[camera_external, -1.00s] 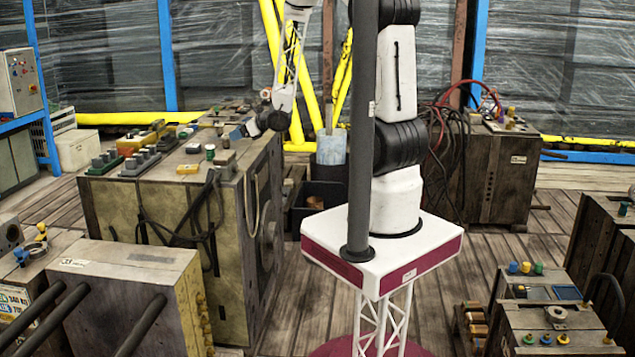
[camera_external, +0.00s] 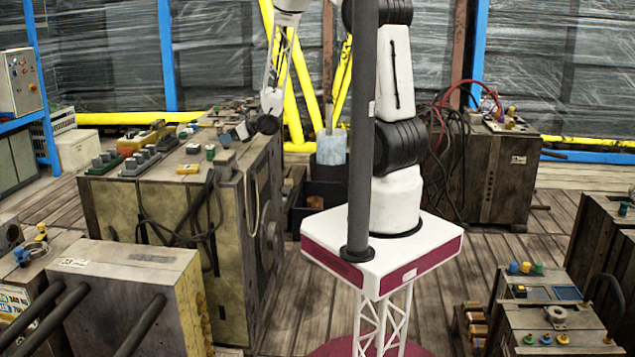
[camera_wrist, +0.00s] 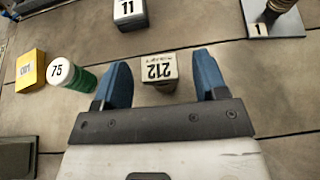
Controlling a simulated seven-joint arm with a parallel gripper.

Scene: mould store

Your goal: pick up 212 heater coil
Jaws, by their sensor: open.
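The 212 heater coil (camera_wrist: 159,70) is a small pale block with a black 212 label on its face, upper middle in the wrist view. My gripper (camera_wrist: 163,62) is open, with one blue finger on each side of the block. A visible gap separates the block from each finger. I cannot tell how far the fingertips are above the surface. In the external view my gripper (camera_external: 236,133) is low over the top of the large wooden-sided mould (camera_external: 160,215); the 212 block cannot be made out there.
A green cylinder labelled 75 (camera_wrist: 70,74) lies left of the left finger, with a yellow block (camera_wrist: 30,70) beyond it. A block labelled 11 (camera_wrist: 129,14) and a base labelled 1 (camera_wrist: 272,20) are farther up. Cables (camera_external: 185,215) hang down the mould's front.

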